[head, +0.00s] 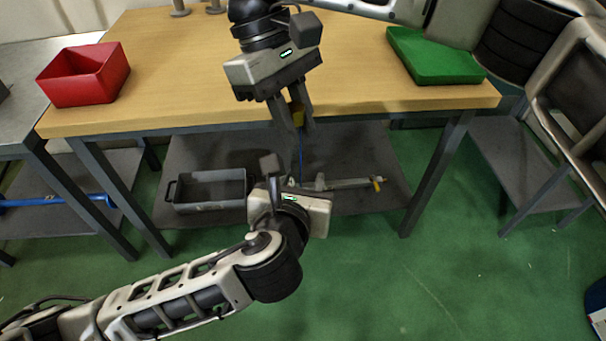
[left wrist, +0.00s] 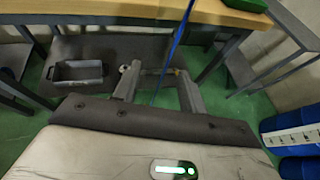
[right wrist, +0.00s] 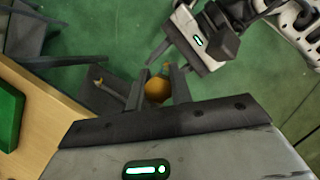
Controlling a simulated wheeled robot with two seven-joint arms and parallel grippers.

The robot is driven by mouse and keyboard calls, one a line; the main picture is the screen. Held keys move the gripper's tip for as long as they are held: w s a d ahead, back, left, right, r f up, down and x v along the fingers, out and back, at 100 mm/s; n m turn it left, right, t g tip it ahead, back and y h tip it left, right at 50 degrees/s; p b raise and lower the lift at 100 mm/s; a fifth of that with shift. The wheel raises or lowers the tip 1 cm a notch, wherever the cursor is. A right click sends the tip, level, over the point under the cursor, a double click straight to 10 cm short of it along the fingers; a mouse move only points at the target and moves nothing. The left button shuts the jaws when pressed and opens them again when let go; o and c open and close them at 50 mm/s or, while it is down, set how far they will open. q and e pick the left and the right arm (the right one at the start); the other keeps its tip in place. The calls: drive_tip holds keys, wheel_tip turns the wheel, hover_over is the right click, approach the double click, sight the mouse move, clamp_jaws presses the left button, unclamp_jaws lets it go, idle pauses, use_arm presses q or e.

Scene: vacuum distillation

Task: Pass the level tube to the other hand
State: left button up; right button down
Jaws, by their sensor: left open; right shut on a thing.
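The level tube (head: 301,152) is a thin blue tube that hangs roughly upright in front of the table, with a yellow-orange part at its top. My right gripper (head: 298,122) points down and is shut on this top part. The right wrist view shows the orange end (right wrist: 157,89) between its fingers. My left gripper (left wrist: 155,76) is open below it. In the left wrist view the blue tube (left wrist: 174,45) runs down between the open fingers; I cannot tell its depth there. In the head view my left wrist hides the tube's lower end.
A grey bin (head: 210,190) and a pale rod-like item with a yellow end (head: 345,184) lie on the lower shelf (head: 360,150). The floor in front is clear.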

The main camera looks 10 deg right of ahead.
use_arm(q)
drive_tip(key=shift+x, duration=1.05)
clamp_jaws()
use_arm(e)
drive_tip(key=c, duration=1.2)
unclamp_jaws()
drive_tip(key=shift+o, duration=0.2)
drive_tip(key=shift+r, duration=0.1)
